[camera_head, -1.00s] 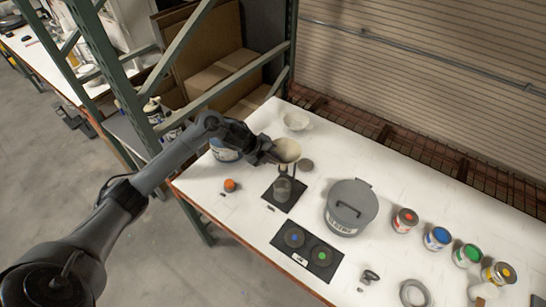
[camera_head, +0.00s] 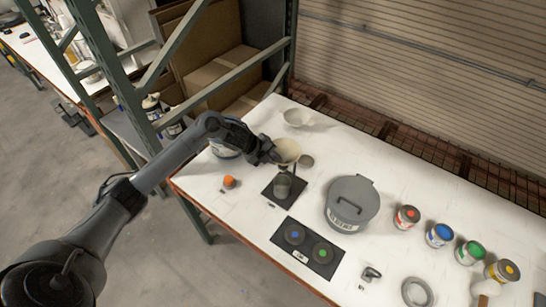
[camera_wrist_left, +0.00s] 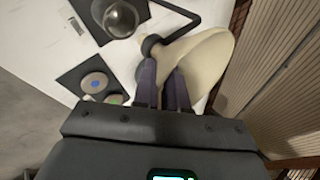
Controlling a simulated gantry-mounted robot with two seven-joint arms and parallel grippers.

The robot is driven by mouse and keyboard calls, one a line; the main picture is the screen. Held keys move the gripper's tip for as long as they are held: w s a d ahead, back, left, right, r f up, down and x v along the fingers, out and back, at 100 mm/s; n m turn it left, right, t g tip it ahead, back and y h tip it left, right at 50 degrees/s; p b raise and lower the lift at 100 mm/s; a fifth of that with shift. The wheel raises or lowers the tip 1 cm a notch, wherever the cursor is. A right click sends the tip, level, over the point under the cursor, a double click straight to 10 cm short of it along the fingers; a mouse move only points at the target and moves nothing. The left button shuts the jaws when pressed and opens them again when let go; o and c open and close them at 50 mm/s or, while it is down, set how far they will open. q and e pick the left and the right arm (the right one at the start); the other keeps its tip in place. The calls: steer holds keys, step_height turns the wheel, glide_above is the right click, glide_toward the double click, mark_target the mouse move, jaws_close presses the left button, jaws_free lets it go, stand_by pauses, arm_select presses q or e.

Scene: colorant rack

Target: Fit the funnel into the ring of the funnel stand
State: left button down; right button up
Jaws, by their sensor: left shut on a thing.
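The cream funnel (camera_head: 288,152) is in my left gripper (camera_head: 272,156), above the back part of the small black mat (camera_head: 271,195). In the left wrist view the funnel (camera_wrist_left: 205,55) lies just beyond the dark fingers of my left gripper (camera_wrist_left: 163,80), which are closed on it. The funnel stand's thin dark post (camera_head: 295,171) rises beside a clear glass vessel (camera_head: 283,185). In the left wrist view, the stand's bent dark bar (camera_wrist_left: 187,30) and ring (camera_wrist_left: 150,45) show next to the funnel. I cannot tell whether the funnel sits in the ring. My right gripper is out of view.
A white bowl (camera_head: 296,117) and a small grey disc (camera_head: 306,161) are behind the stand. A grey lidded bucket (camera_head: 351,205) is to the right, with several paint cans beyond. A small orange-topped container (camera_head: 229,182) is left of the mat. The rack frame (camera_head: 235,80) stands behind my arm.

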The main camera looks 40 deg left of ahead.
arm_select(q)
steer(key=shift+f+b, duration=0.45)
steer(key=shift+f, duration=0.25)
steer(key=c, duration=1.1)
jaws_free()
steer(key=shift+r, duration=0.1)
